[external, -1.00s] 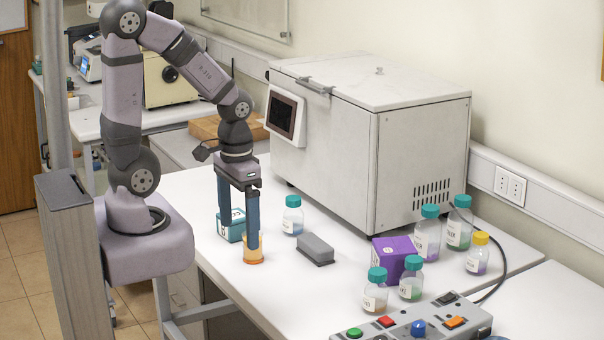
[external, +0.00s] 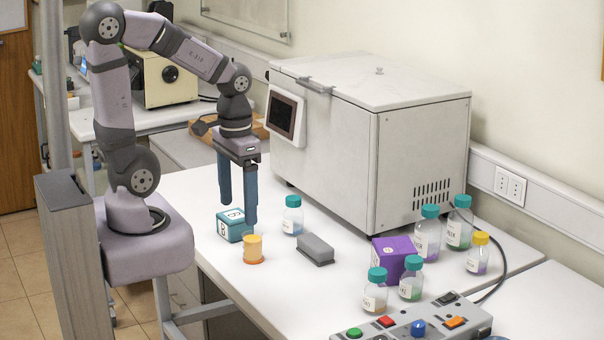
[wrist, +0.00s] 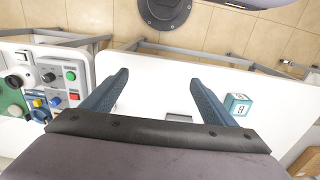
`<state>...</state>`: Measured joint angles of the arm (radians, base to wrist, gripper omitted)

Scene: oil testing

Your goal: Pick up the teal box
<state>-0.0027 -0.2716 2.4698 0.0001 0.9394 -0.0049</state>
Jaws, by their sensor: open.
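The teal box (external: 234,227) sits on the white table near its front edge, with white labels on its top and side. In the wrist view the teal box (wrist: 238,105) lies just right of the right-hand finger, outside the gap between the fingers. My gripper (external: 238,213) is open and empty, with both blue fingers pointing down. In the external view the fingers overlap the area above and behind the box; they look raised above the table. Both fingers of my gripper (wrist: 158,80) show in the wrist view.
A yellow-orange cylinder (external: 253,249) stands close in front of the box. A teal-capped bottle (external: 292,217) and a grey block (external: 316,250) are to the right. A purple box (external: 395,257), several bottles and a control panel (external: 420,322) are farther right. A large white machine (external: 400,150) stands behind.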

